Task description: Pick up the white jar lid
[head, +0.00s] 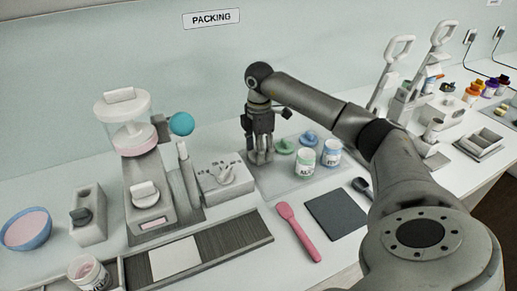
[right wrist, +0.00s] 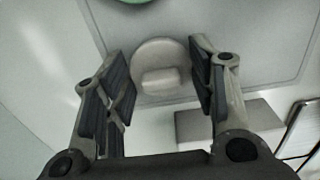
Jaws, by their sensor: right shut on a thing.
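The white jar lid (right wrist: 158,51) is a round disc with a block-shaped knob, seen from above in the right wrist view. My right gripper (right wrist: 163,82) has its two fingers on either side of the lid and is shut on it. In the head view my right gripper (head: 261,158) points straight down at the left part of a grey tray (head: 283,187). There its fingers hide most or all of the lid. I cannot tell whether the lid is touching the tray. My left gripper is not in view.
A green lid (head: 285,146), a blue lid (head: 308,139), and two labelled jars (head: 305,163) (head: 331,153) stand close right of the gripper. A white switch box (head: 222,181) and the mill (head: 145,170) are to the left. A pink spatula (head: 298,232) lies in front.

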